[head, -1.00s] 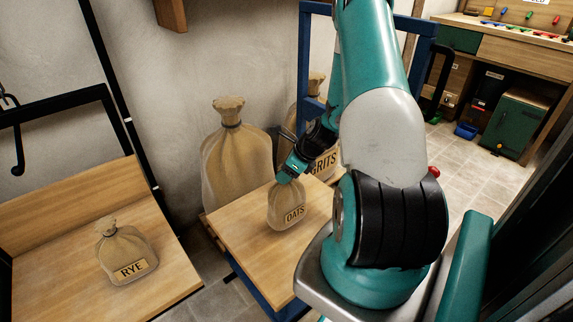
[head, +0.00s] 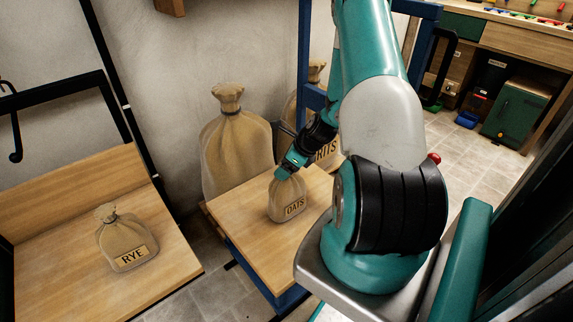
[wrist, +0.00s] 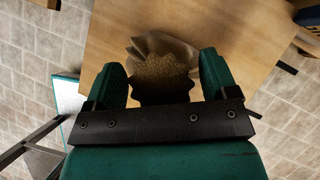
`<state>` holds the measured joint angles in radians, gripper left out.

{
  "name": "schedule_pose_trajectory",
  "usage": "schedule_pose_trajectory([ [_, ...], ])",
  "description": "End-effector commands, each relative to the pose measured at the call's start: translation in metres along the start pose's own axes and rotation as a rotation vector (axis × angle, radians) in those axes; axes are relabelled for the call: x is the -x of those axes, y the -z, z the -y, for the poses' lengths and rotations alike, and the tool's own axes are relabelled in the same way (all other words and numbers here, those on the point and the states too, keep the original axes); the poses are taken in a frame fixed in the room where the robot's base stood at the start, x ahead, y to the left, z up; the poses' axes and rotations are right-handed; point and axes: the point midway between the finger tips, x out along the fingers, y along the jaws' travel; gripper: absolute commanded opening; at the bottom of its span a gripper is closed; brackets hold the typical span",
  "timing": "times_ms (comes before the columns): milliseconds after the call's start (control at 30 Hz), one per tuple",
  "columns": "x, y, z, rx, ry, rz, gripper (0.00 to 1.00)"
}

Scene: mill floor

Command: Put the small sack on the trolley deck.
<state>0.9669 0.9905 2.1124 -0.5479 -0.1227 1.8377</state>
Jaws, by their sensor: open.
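The small sack (head: 288,201), tan cloth labelled OATS, stands upright on the wooden trolley deck (head: 245,240), near its back. My gripper (head: 285,172) is at the sack's tied neck in the head view. In the wrist view, the open green fingers (wrist: 163,82) lie on either side of the sack's ruffled top (wrist: 160,62). A gap shows beside each finger there. The sack's base rests on the deck, which also shows in the wrist view (wrist: 110,30). My arm hides the deck's right part.
A RYE sack (head: 127,240) sits on a wooden surface (head: 60,270) at the left. A large sack (head: 236,150) and a partly hidden GRITS sack (head: 328,152) stand behind the deck. A blue upright frame (head: 304,60) rises behind. A workbench and green cabinet (head: 510,119) are at the right.

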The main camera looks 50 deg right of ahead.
Motion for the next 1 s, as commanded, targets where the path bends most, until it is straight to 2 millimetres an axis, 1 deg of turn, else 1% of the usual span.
schedule_pose_trajectory([
  [67,0.006,-0.001,0.0,-0.001,0.001,0.0,0.79],
  [167,0.02,-0.002,0.001,-0.002,0.003,0.0,0.79],
  [400,0.074,-0.002,0.001,-0.002,0.005,0.001,0.79],
  [500,0.093,-0.002,0.001,-0.002,0.004,0.001,0.79],
  [600,0.108,-0.002,0.001,-0.001,0.003,0.001,0.79],
  [733,0.119,-0.001,0.0,-0.001,0.001,0.0,0.79],
  [900,0.122,-0.002,0.0,0.004,-0.001,0.0,0.79],
  [967,0.122,-0.008,-0.003,0.04,-0.009,0.0,0.79],
  [1000,0.122,-0.017,-0.008,0.091,-0.021,-0.001,0.79],
])
